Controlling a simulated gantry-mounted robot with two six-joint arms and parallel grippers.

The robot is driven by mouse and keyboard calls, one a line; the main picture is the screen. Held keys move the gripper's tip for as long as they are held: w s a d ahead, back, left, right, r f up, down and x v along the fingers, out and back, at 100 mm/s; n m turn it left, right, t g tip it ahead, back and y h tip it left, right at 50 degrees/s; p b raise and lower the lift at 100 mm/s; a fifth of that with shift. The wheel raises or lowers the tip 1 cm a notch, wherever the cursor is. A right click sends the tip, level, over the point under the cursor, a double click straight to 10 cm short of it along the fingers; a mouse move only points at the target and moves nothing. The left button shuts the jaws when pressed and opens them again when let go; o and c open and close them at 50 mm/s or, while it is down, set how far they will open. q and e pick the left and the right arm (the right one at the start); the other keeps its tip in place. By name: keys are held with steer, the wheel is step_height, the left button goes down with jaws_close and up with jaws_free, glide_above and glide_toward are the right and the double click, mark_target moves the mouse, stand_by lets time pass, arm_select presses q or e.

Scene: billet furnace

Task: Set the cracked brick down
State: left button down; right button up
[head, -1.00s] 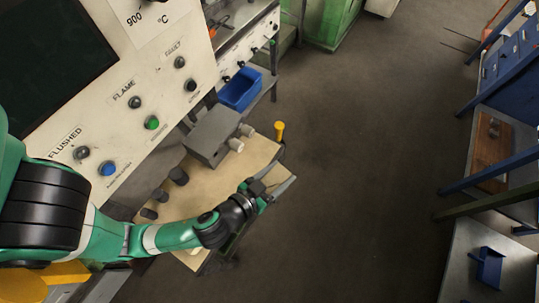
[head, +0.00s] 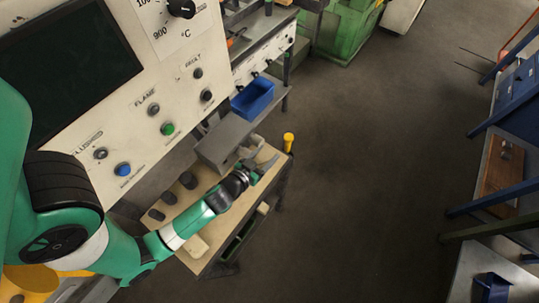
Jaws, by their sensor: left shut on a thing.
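My left gripper (head: 262,170) is over the far right part of the tan-topped bench (head: 212,178), near a grey box (head: 222,143) with pale round parts on its side. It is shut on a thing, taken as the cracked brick. At this size the brick can hardly be told apart from the jaws, and its crack does not show. I cannot tell whether it touches the bench top. A pale block (head: 193,246) lies at the near end of the bench. My right gripper is not in view.
Several dark round pieces (head: 188,180) stand on the bench by the control panel (head: 160,110). A yellow-topped post (head: 288,142) rises at the far corner. A blue bin (head: 253,97) stands beyond. Open floor (head: 370,170) lies right, before blue racks (head: 515,125).

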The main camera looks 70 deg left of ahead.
arm_select(q)
steer(key=w+a+f, duration=0.1)
steer(key=f, duration=0.2)
steer(key=w+a+f+b, duration=0.1)
steer(key=f, duration=0.1)
steer(key=shift+w+a, duration=0.3)
steer(key=shift+w, duration=0.05)
steer(key=f+b, duration=0.1)
steer(key=f, duration=0.1)
steer(key=f+b, duration=0.1)
steer(key=shift+w+a+f, duration=0.2)
steer(key=shift+f, duration=0.2)
steer(key=shift+s, duration=0.1)
steer(key=shift+r, duration=0.1)
steer(key=c, duration=0.6)
jaws_free()
steer(key=o, duration=0.5)
steer(key=shift+d, duration=0.1)
